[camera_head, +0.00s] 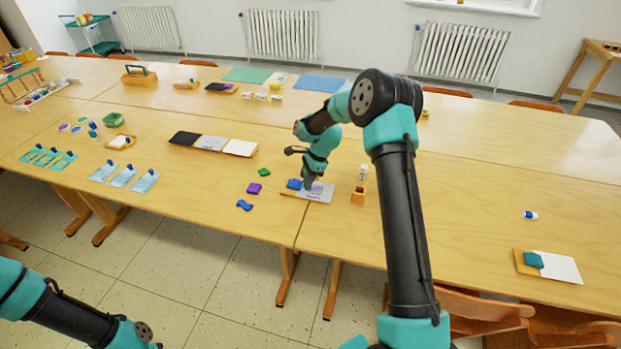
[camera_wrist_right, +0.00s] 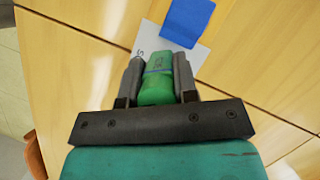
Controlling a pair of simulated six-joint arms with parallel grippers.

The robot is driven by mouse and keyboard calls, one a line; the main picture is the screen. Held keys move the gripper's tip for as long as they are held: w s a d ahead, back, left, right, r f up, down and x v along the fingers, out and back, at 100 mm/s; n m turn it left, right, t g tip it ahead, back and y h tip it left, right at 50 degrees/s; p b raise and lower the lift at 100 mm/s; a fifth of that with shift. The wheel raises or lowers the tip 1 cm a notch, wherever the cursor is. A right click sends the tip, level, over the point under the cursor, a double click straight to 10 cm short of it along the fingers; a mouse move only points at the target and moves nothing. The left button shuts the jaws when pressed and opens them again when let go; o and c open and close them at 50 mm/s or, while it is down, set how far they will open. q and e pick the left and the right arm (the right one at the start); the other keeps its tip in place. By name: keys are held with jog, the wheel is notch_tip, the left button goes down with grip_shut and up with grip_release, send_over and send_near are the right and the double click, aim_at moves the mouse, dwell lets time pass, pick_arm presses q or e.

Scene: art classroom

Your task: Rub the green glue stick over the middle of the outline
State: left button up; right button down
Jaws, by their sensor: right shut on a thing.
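My right gripper (camera_head: 309,184) is low over a pale grey sheet (camera_head: 322,194) near the table's front edge. In the right wrist view the gripper (camera_wrist_right: 158,76) is shut on the green glue stick (camera_wrist_right: 160,92), with one finger on each side of it. The far end of the stick is over the sheet (camera_wrist_right: 150,38); I cannot tell if it touches. The outline is not clear; the gripper and stick cover part of the sheet. A blue piece (camera_wrist_right: 188,20) lies on the sheet, also in the head view (camera_head: 294,184). My left gripper is out of view.
A wooden holder (camera_head: 358,190) with a white item stands right of the sheet. Green (camera_head: 264,172), purple (camera_head: 254,188) and blue (camera_head: 244,205) pieces lie to its left. The table right of my arm is mostly clear.

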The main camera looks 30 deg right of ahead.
jog(key=shift+r, duration=3.95)
